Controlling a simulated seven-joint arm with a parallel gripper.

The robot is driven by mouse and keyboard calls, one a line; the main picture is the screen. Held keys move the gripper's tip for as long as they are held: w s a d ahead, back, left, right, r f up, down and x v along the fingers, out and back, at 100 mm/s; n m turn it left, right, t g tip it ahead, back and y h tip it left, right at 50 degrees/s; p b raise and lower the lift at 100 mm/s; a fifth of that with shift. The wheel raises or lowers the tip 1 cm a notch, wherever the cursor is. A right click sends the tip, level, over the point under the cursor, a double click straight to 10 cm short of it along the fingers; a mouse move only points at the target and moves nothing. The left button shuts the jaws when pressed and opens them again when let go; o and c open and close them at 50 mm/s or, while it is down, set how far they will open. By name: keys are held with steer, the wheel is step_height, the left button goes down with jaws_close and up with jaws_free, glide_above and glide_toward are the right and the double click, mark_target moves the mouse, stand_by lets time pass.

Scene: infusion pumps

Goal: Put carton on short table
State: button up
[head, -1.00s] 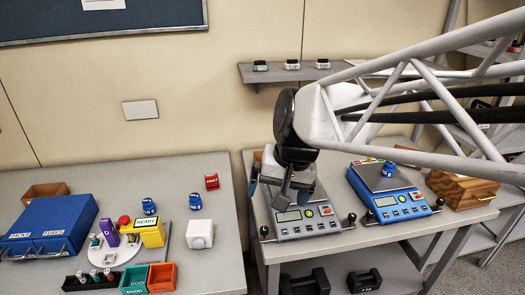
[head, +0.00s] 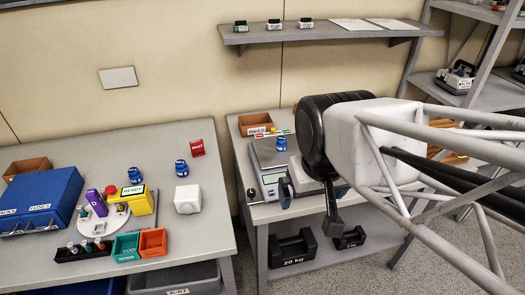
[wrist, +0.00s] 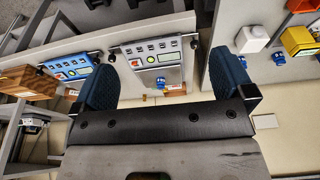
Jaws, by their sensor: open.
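The narrower right table (head: 262,212), which I take to be the short one, holds the scales. My gripper (head: 309,205) is open and empty over the right table, well to the right of the red box. In the wrist view its two blue fingers (wrist: 165,82) are wide apart, with a grey scale (wrist: 152,55) beyond them. I cannot make out the red box in the wrist view.
The left table holds blue bottles (head: 181,167), a white block (head: 187,199), a yellow box (head: 140,200), a blue case (head: 40,202) and small bins (head: 153,242). A brown tray (head: 256,123) and a bottle (head: 281,143) are on the right table. A blue scale (wrist: 75,67) shows too.

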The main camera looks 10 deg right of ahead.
steer(key=shift+w, duration=0.1)
steer(key=w+a+r+m+y, duration=0.2)
steer(key=w+a, duration=0.5)
steer(key=w, duration=0.3)
steer(key=w+a+r+m+y, duration=0.2)
steer(key=w+a, duration=0.5)
steer(key=w, duration=0.2)
steer(key=w+a+f+m+g+y, duration=0.2)
steer(key=w+a+m+y, duration=0.2)
steer(key=w+a, duration=1.4)
steer(key=m+y, duration=0.4)
steer(key=m, duration=0.2)
glide_toward(43, 165)
steer(key=s+a+r+v, duration=0.1)
steer(key=v, duration=0.9)
steer(key=a+f+m, duration=0.1)
steer(key=a+f, duration=0.2)
steer(key=w+a+f+m+y, duration=0.1)
steer(key=a+f, duration=0.1)
steer(key=a, duration=0.2)
steer(key=a+f+m, duration=0.1)
steer(key=a+f, duration=0.2)
steer(key=a, duration=0.1)
steer(key=shift+w+f+g+y, duration=0.3)
steer(key=shift+w+f, duration=0.05)
steer(key=shift+a+f+m, duration=0.4)
steer(key=shift+a, duration=0.2)
